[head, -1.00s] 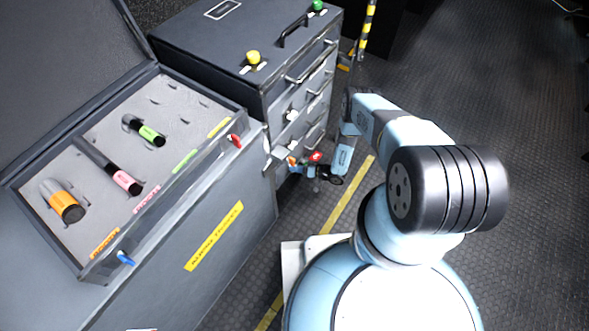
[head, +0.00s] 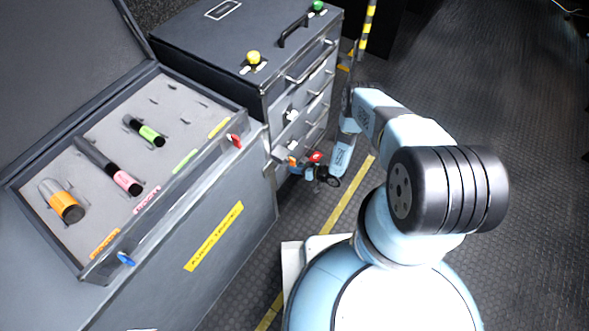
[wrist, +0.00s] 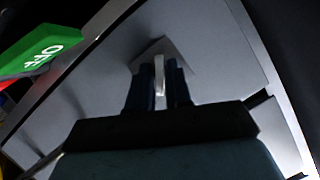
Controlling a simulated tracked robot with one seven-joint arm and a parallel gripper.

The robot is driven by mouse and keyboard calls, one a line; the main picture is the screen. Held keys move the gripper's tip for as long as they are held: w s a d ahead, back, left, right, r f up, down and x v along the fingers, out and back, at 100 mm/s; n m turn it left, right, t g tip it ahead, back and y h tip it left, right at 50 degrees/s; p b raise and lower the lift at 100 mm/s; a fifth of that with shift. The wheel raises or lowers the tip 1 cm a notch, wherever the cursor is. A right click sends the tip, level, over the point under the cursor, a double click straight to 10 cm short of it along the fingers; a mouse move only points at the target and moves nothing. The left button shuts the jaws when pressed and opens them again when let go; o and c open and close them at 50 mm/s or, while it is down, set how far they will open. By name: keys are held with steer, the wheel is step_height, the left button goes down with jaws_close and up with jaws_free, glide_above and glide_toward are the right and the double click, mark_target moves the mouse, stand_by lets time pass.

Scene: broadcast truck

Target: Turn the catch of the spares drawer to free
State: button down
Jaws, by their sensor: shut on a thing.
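My gripper (wrist: 160,88) is shut on a small pale upright catch (wrist: 159,72), which stands out from a square plate on a grey drawer front (wrist: 205,50) in the wrist view. The two dark fingers lie on either side of it. In the head view my gripper (head: 298,167) is low at the front of the grey drawer cabinet (head: 200,50), where the catch is too small and covered to make out. No label naming the drawer is readable.
A green piece lettered OFF (wrist: 40,50) is close on the left in the wrist view. The cabinet has several drawer handles (head: 305,75) and a yellow knob (head: 253,57) on top. An open case (head: 100,225) with coloured cylinders stands left. Floor on the right is clear.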

steer(key=shift+w+d+f+n+t+h, duration=0.1)
steer(key=shift+d+n+t+h, duration=0.2)
steer(key=shift+n+h, duration=0.15)
stand_by(1.4)
steer(key=shift+w+a+n+t, duration=0.15)
steer(key=shift+n+t, duration=0.15)
steer(key=shift+n, duration=0.35)
stand_by(2.6)
steer(key=c, duration=1.2)
jaws_free()
steer(key=shift+c, duration=0.2)
steer(key=shift+s, duration=0.2)
steer(key=shift+s, duration=0.1)
steer(key=v, duration=1.3)
steer(key=shift+r, duration=0.3)
steer(key=shift+d, duration=0.25)
